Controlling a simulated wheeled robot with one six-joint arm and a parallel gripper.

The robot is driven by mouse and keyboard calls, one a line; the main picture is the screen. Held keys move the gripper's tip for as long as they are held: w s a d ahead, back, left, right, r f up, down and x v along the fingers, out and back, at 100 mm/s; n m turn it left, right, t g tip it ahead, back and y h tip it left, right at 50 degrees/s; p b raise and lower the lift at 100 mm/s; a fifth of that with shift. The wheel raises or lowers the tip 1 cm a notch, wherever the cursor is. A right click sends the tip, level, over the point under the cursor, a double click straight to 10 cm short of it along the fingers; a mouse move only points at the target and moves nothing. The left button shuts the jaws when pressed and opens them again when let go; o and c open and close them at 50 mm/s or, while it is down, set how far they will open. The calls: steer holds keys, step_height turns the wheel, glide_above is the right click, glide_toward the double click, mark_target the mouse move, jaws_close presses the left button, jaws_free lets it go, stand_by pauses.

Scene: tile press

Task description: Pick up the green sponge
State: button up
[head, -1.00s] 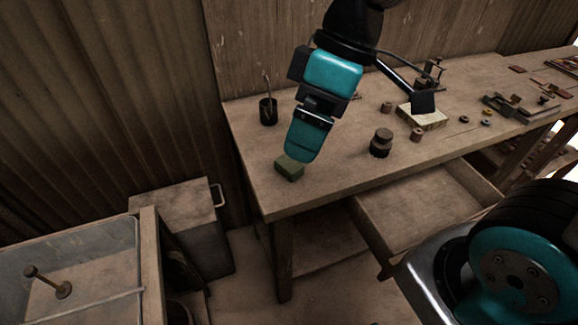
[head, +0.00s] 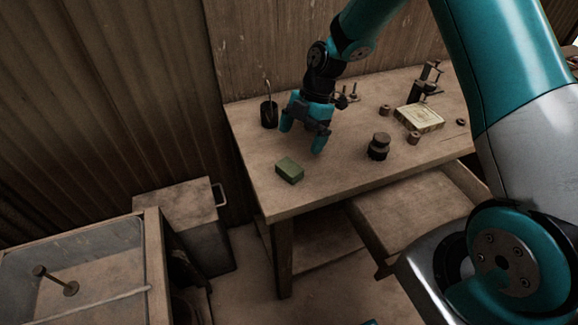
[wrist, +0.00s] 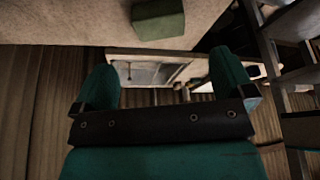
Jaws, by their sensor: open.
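The green sponge (head: 289,170) is a small block lying on the left part of the wooden workbench (head: 262,190). In the wrist view the sponge (wrist: 158,19) shows at the top, beyond the fingertips and a little left of centre. My gripper (head: 302,140) is open and empty, with its teal fingers spread. In the head view it is behind and slightly right of the sponge, apart from it. Both fingers of my gripper (wrist: 166,78) show in the wrist view with nothing between them.
A dark cup with a stick (head: 269,113) stands just left of my gripper. A dark stacked weight (head: 379,146) stands to the right, near a pale tile block (head: 419,117) and small rings. An open drawer (head: 410,215) juts out below the bench front. Bare bench surrounds the sponge.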

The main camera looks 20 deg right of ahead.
mark_target(290, 166)
steer(key=p+x, duration=0.1)
steer(key=x, duration=0.3)
steer(key=shift+a+f, duration=0.15)
steer(key=shift+f, duration=0.05)
steer(key=shift+p+x, duration=1.35)
steer(key=shift+x, duration=1.3)
steer(key=c, duration=1)
steer(key=shift+r, duration=0.15)
step_height(290, 166, up, 20)
steer(key=b, duration=0.4)
steer(key=shift+b, duration=0.35)
